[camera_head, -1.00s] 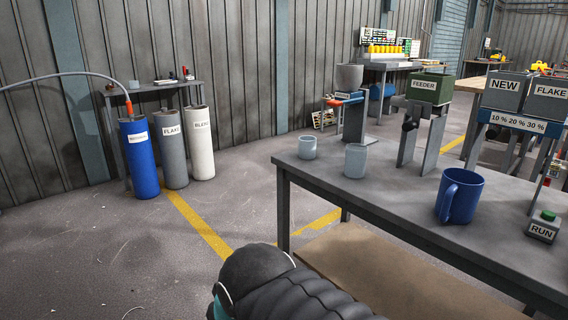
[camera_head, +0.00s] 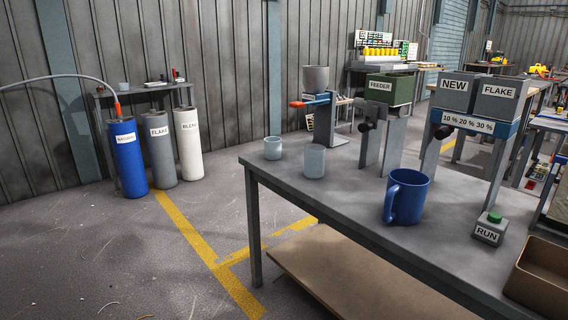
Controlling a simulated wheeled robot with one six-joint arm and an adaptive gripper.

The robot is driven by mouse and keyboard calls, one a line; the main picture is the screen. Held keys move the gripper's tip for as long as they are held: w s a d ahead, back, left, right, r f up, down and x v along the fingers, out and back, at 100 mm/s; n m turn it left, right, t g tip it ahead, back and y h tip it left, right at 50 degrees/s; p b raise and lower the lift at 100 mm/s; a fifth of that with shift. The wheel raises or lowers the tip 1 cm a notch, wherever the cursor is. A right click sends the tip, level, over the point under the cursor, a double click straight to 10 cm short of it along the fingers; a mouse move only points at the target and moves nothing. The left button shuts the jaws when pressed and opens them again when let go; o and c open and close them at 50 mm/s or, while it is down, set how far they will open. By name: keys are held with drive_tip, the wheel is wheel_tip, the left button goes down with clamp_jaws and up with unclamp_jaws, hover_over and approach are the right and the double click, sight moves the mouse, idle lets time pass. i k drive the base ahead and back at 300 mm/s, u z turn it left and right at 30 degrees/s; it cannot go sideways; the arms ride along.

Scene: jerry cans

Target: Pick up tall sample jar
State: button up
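Two pale grey-blue jars stand upright on the left end of the grey table (camera_head: 345,195). The nearer jar (camera_head: 314,161) looks taller. The smaller-looking jar (camera_head: 273,148) stands behind it to the left, with a small gap between them. Neither carries a label that I can see. My gripper is not in view, so its state and its place relative to the jars are hidden.
A blue mug (camera_head: 407,197) stands to the right of the jars. A RUN button box (camera_head: 489,230) and a brown bin (camera_head: 541,275) are further right. The green FEEDER hopper (camera_head: 389,88) stands behind. The floor left of the table is open.

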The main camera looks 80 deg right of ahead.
sight(314, 154)
drive_tip(key=k, duration=0.95)
drive_tip(key=z, duration=1.55)
drive_tip(key=i, duration=0.5)
drive_tip(key=z, duration=0.1)
